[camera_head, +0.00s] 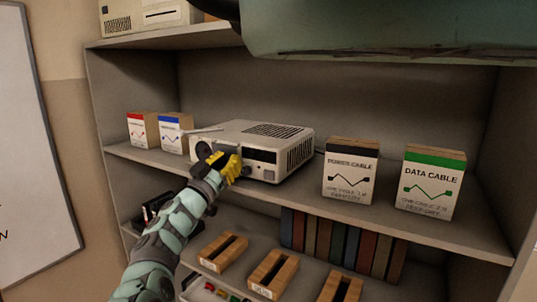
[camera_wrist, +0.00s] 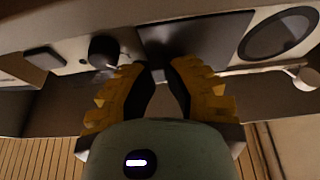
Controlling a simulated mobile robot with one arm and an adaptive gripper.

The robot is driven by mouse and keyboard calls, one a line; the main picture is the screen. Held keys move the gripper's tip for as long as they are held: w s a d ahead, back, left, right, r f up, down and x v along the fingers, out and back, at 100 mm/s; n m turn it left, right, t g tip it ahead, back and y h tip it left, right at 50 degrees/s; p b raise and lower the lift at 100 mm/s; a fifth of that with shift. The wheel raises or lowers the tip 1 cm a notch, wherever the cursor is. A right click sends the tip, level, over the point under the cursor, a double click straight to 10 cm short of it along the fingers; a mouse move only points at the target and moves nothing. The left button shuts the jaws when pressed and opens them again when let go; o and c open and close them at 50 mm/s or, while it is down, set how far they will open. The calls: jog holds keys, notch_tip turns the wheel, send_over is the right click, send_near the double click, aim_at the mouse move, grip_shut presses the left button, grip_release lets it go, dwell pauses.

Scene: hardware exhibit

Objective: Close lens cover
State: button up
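A white projector (camera_head: 270,140) stands on the middle shelf. Its round lens (camera_wrist: 283,36) shows at the right in the wrist view, dark and uncovered. A dark square panel, which looks like the lens cover (camera_wrist: 195,40), sits beside the lens, toward the middle of the projector's front. My gripper (camera_wrist: 160,72) is in front of the projector, with its yellow fingertips at the panel's lower edge in the wrist view. The fingers are partly apart, with a narrow gap between them. I cannot tell whether they touch the panel. In the head view my gripper (camera_head: 225,163) hides part of the projector's front.
A dark knob (camera_wrist: 103,50) is left of my fingers in the wrist view. Small boxes (camera_head: 172,133) stand left of the projector; the power cable box (camera_head: 350,172) and data cable box (camera_head: 431,182) stand right. Wooden holders (camera_head: 272,274) and books (camera_head: 340,243) are below.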

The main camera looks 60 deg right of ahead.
aim_at(212, 152)
grip_shut()
jog(key=w+b, duration=0.3)
jog(key=shift+f, duration=0.25)
jog(key=w+b, duration=0.2)
jog(key=w, duration=0.2)
jog(key=shift+a+b, duration=0.25)
jog(key=shift+b, duration=0.15)
jog(key=shift+w+a+r, duration=0.1)
jog(key=shift+w, duration=0.45)
jog(key=shift+o, duration=1.8)
grip_release()
jog(key=shift+r, duration=0.1)
